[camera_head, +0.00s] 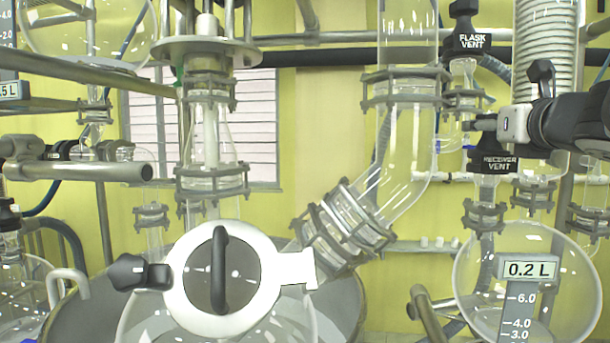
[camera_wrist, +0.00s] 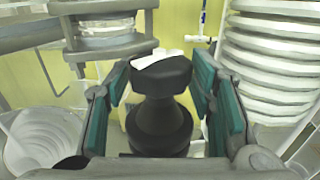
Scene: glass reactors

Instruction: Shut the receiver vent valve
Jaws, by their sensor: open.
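The receiver vent valve (camera_head: 498,161) is a black valve with a "RECEIVER VENT" label, above the round receiver flask at right in the head view. My gripper (camera_head: 484,126) reaches in from the right at its top and hides its knob there. In the wrist view, a black knob (camera_wrist: 160,76) with a white mark on top stands upright on a black body (camera_wrist: 160,125). My gripper (camera_wrist: 163,98) is open, its teal pads on either side of the knob. Gaps show between pads and knob, so it is not gripped.
The flask vent valve (camera_head: 470,40) stands just behind and above. A coiled glass condenser (camera_head: 546,45) is close on the right. The receiver flask (camera_head: 480,270) with its "0.2 L" display (camera_head: 530,269) hangs below. A wide glass elbow pipe (camera_head: 400,140) is to the left.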

